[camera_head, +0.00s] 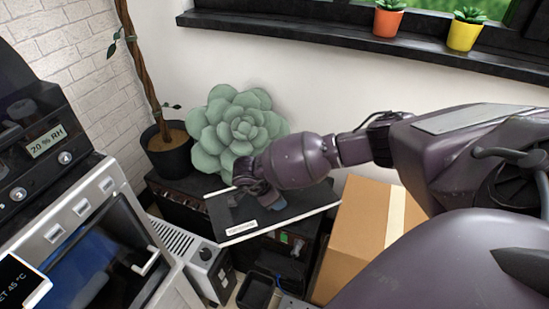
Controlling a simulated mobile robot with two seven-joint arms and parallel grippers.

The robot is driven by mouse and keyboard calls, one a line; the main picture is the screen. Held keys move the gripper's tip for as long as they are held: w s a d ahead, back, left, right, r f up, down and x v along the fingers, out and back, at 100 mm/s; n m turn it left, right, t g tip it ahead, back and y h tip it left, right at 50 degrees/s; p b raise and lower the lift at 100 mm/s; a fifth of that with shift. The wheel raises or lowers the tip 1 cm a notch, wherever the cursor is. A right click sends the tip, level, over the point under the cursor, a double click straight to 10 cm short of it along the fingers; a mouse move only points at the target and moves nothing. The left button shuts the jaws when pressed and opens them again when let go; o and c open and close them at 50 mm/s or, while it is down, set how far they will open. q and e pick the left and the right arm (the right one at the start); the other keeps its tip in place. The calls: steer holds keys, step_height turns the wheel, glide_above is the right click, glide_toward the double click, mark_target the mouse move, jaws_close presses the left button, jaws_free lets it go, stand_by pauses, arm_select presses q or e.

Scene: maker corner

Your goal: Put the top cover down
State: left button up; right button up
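The top cover (300,207) is a flat black panel with a pale front edge and a small white label. It is tilted in the picture, its right side higher, above a dark box-shaped device (290,245). My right gripper (258,199) reaches in from the right and is over the left part of the cover, seemingly closed on it. The fingertips are small and partly hidden by the wrist. Whether the cover touches the device below cannot be told. My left gripper is out of view.
A cardboard box (362,228) stands right of the cover. A green succulent-shaped cushion (236,128) and a potted plant (168,152) are behind it. A silver machine (95,228) fills the left. A small black bin (257,291) and a white-grey unit (205,268) are in front.

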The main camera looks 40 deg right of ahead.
step_height(320, 180, down, 5)
steer(key=shift+s+f+b, duration=0.1)
steer(key=shift+b, duration=0.65)
steer(key=shift+f, duration=0.25)
steer(key=shift+c, duration=0.5)
steer(key=shift+r, duration=0.15)
jaws_close()
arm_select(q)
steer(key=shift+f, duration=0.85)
arm_select(e)
steer(key=o, duration=0.8)
jaws_free()
steer(key=shift+f, duration=0.2)
steer(key=shift+c, duration=0.2)
steer(key=o, duration=0.4)
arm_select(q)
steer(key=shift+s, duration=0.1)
arm_select(e)
steer(key=shift+o, duration=0.2)
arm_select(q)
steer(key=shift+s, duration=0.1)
